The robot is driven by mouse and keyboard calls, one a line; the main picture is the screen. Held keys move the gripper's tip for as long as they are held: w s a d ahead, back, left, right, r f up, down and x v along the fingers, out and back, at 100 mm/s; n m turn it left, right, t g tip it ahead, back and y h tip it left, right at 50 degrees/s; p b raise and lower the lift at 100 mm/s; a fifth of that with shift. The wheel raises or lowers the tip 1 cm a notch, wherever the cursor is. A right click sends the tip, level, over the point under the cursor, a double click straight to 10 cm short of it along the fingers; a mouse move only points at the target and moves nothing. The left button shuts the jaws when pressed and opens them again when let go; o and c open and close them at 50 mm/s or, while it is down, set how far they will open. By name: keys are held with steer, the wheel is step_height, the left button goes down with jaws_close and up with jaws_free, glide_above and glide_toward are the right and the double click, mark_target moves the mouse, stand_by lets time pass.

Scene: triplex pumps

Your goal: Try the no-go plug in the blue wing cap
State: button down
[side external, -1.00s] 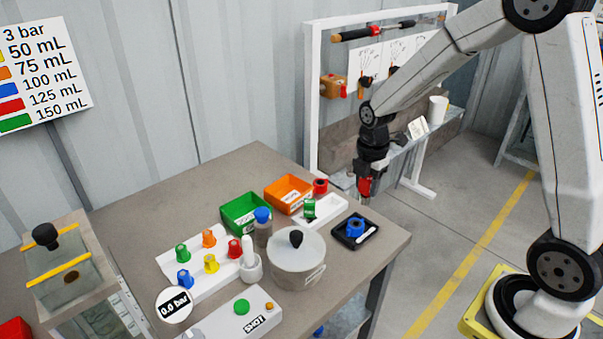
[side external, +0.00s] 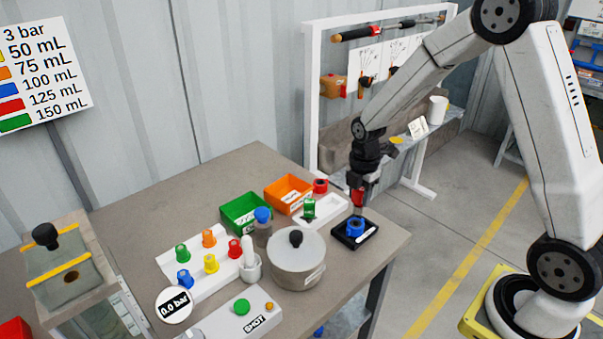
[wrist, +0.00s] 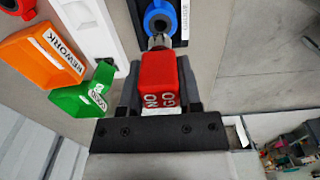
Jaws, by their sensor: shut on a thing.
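My gripper (side external: 357,187) is shut on the red no-go plug (wrist: 160,80), whose block reads "NO GO" in the wrist view. A short metal tip (wrist: 160,42) sticks out beyond the block. The blue wing cap (side external: 355,226) sits in a small black tray (side external: 341,243) near the table's right edge. In the wrist view the cap (wrist: 160,8) shows a dark hole, and the metal tip is close to its near rim. In the side view the plug is just above the cap. I cannot tell whether the tip touches it.
A round grey pot (side external: 297,262) with a black knob stands in front. Open table lies behind the bins.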

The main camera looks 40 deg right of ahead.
mark_target(358, 207)
steer(key=shift+f, duration=1.65)
steer(key=shift+f, duration=0.4)
stand_by(1.3)
stand_by(0.3)
steer(key=shift+c, duration=1)
jaws_free()
steer(key=shift+r, duration=3.9)
